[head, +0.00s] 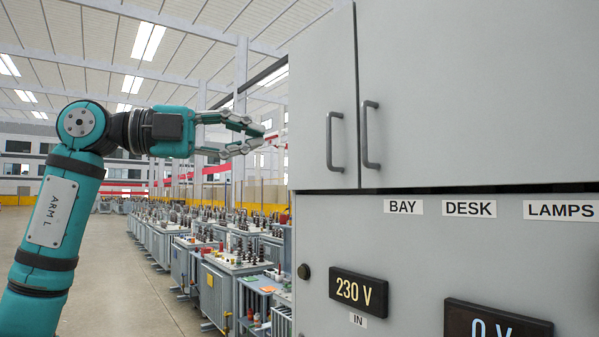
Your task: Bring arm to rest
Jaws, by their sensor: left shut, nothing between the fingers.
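My left arm, teal and marked "ARM L" (55,212), rises at the left edge and bends to the right at its top joint. My left gripper (262,137) points right, shut and empty, in the air to the left of a grey cabinet (450,90). It is apart from the cabinet doors and their handles. My right arm and right gripper do not show.
The grey cabinet fills the right side, with two vertical door handles (334,142) and (370,135). Below are labels, a display reading "230 V" (358,291) and another display (496,322). Rows of transformers (235,265) stand behind. The floor (130,270) at left is clear.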

